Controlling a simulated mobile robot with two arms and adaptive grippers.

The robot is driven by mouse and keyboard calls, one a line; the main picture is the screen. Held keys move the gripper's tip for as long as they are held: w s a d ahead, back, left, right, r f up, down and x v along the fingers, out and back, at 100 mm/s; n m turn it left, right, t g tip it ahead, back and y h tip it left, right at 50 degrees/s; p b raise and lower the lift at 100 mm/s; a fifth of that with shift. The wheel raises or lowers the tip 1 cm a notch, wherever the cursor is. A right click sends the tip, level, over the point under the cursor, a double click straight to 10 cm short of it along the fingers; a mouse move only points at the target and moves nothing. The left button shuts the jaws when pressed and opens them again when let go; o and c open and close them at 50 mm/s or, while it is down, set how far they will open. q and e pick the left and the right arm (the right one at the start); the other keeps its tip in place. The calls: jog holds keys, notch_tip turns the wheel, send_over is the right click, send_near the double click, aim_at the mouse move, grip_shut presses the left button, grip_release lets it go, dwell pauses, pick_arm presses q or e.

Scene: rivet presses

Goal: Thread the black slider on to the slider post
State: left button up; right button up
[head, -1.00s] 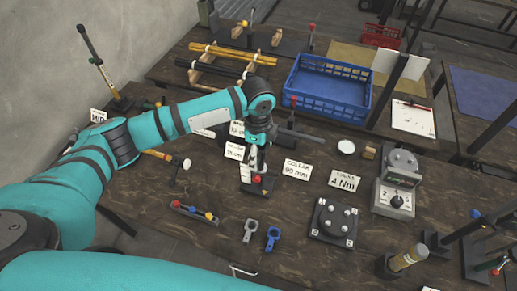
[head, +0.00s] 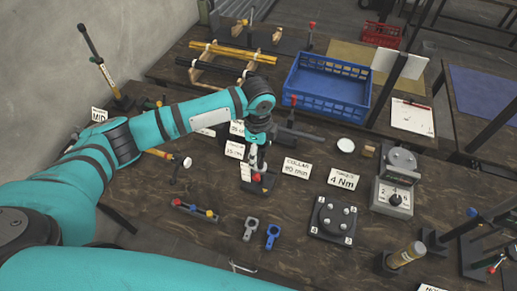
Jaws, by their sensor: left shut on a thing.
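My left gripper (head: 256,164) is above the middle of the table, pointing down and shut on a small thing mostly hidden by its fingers. It appears to be the black slider, whose outline I cannot make out. Directly below is a small dark stand (head: 260,187) with a red knob, which may be the slider post's base. The post is hard to separate from the fingers, so I cannot tell whether the slider is around it. A grey eyelet part (head: 250,229) and a blue one (head: 272,236) lie in front. My right gripper is not in view.
A blue crate (head: 327,98) stands behind. White label cards (head: 296,168) stand around the gripper. A black plate with several silver knobs (head: 333,219) and a grey dial device (head: 394,195) stand right. A rack with coloured knobs (head: 195,209) lies front left.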

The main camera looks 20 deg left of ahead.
aim_at(259, 157)
pick_arm(q)
jog(key=shift+p, duration=0.7)
dwell(0.9)
jog(key=shift+f+b, duration=2.1)
jog(key=shift+f, duration=1.95)
jog(key=shift+r, duration=0.1)
jog(key=shift+r+p, duration=1.3)
jog(key=shift+p, duration=0.15)
jog(key=shift+r+p, duration=0.6)
jog(key=shift+r, duration=1.75)
